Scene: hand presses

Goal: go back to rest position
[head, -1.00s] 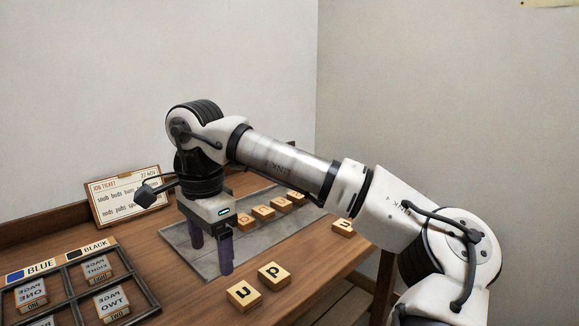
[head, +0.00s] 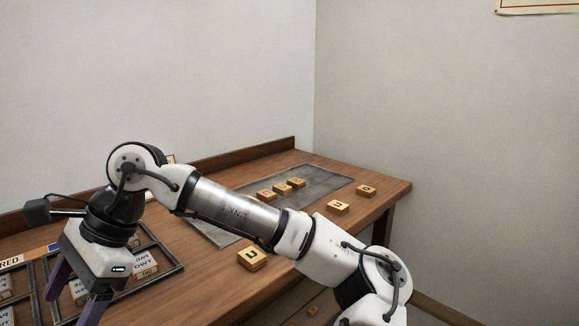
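My gripper (head: 76,300) is at the lower left in the head view, pointing down over the dark-framed block tray (head: 160,281). Its two purple fingers stand apart, and I see nothing held between them. A labelled block shows behind the fingers, apparently in the tray. My arm stretches from the lower right across the front of the table to the gripper, its elbow low at the right and its wrist raised at the left. The arm hides part of the table and most of the job ticket.
A wooden table (head: 215,291) carries a grey plate (head: 335,183) with several letter blocks (head: 281,188). Loose blocks lie right of the plate (head: 337,207) and under my forearm (head: 248,259). A small block (head: 313,310) lies below the table's edge. Walls close the back and right.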

